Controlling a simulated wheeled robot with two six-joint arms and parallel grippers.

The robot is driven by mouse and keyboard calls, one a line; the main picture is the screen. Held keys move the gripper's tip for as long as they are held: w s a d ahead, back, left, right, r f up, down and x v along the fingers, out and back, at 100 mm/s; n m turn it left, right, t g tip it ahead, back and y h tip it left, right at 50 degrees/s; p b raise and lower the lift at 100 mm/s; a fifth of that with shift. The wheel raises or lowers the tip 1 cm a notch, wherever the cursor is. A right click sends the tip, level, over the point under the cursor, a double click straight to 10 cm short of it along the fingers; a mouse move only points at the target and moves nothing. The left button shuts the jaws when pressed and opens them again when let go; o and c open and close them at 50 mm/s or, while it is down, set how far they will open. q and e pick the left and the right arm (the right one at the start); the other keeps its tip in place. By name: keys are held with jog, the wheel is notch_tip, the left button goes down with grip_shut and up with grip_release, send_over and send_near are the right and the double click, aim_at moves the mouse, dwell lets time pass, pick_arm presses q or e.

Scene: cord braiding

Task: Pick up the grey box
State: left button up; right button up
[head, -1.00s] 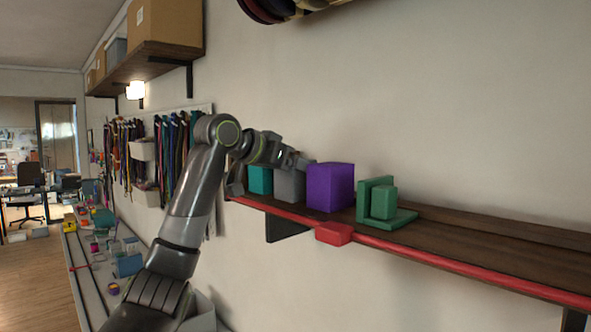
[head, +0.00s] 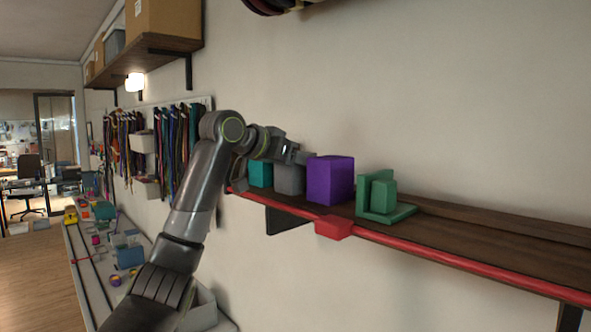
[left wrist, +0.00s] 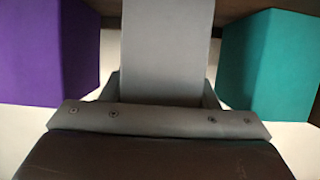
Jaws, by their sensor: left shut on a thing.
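The grey box (head: 289,181) stands in a row on the dark wooden shelf, between a teal box (head: 260,174) and a purple box (head: 330,180). My left gripper (head: 287,153) is at the grey box, its wrist partly hiding the top. In the left wrist view the grey box (left wrist: 167,50) fills the middle, between the fingers of my left gripper (left wrist: 162,95), which is shut on it. The purple box (left wrist: 45,55) is to its left there and the teal box (left wrist: 268,65) to its right, both apart from it. I cannot tell whether the grey box is off the shelf. My right gripper is not in view.
A green stepped block (head: 383,196) stands right of the purple box. The shelf (head: 470,235) has a red front rail with a red block (head: 333,228) on it. The shelf's right part is clear. A higher shelf (head: 150,62) holds cartons.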

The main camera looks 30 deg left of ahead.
pick_arm(q)
jog(key=shift+r, duration=0.15)
jog(key=shift+r+b, duration=0.3)
jog(key=shift+r, duration=0.3)
notch_tip(320, 180, up, 6)
jog(key=shift+d+r+b, duration=0.1)
jog(key=shift+r+b, duration=0.15)
jog(key=shift+b, duration=0.5)
jog(key=shift+r, duration=0.9)
jog(key=shift+s, duration=0.1)
